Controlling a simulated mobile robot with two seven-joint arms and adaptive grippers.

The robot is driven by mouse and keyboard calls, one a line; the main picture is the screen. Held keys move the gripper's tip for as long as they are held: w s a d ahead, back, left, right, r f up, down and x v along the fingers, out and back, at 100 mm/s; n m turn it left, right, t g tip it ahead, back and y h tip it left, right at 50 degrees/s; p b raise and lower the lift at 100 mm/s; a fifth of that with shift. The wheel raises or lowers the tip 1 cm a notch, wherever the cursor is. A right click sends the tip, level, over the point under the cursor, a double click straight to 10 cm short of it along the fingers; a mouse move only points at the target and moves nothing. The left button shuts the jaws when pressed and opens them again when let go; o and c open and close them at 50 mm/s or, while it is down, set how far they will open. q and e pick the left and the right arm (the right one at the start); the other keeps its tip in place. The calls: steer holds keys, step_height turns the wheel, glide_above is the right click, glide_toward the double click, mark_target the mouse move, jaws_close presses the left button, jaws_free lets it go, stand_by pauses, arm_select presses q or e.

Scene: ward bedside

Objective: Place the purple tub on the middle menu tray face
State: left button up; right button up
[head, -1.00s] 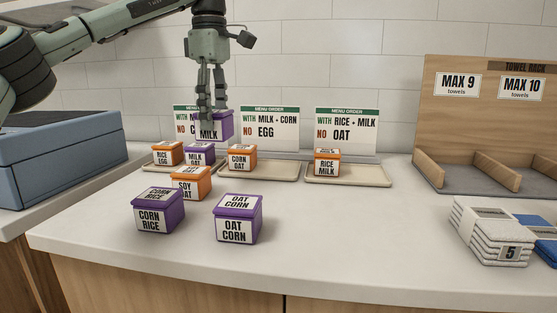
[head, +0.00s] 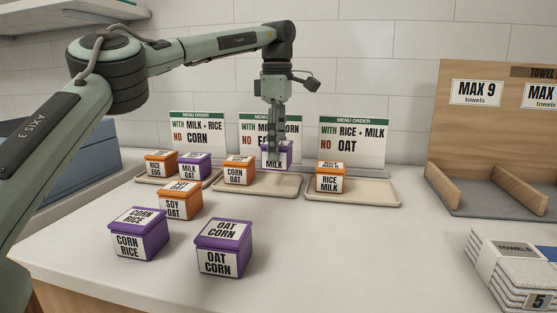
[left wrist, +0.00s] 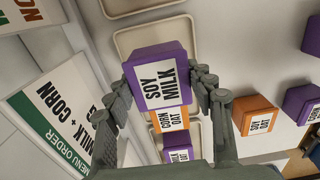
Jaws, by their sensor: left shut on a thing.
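My left gripper (head: 275,128) is shut on a purple tub (head: 287,150), pointing down with its fingers on either side of it. In the left wrist view the tub (left wrist: 160,75) reads SOY MILK and looks held above the middle tray. The middle menu tray (head: 265,188) is beige and carries an orange CORN OAT tub (head: 239,173) at its left; the rest of its face is bare. Its card (head: 249,125) behind is partly hidden by the gripper; the left wrist view shows MILK + CORN on it (left wrist: 55,108). My right gripper is not in view.
The left tray (head: 145,178) holds orange RICE EGG and purple MILK OAT tubs. The right tray (head: 370,193) holds an orange RICE MILK tub (head: 329,178). SOY OAT (head: 181,203), CORN RICE (head: 139,236) and OAT CORN (head: 223,250) tubs stand in front. Towels (head: 515,270) lie at right.

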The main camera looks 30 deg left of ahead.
mark_target(279, 162)
arm_select(q)
steer(key=shift+w+d+f, duration=0.1)
steer(key=shift+w+f, duration=0.1)
steer(key=shift+f, duration=1.9)
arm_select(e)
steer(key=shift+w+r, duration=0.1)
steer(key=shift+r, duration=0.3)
arm_select(q)
steer(key=shift+f, duration=0.15)
steer(key=o, duration=1.3)
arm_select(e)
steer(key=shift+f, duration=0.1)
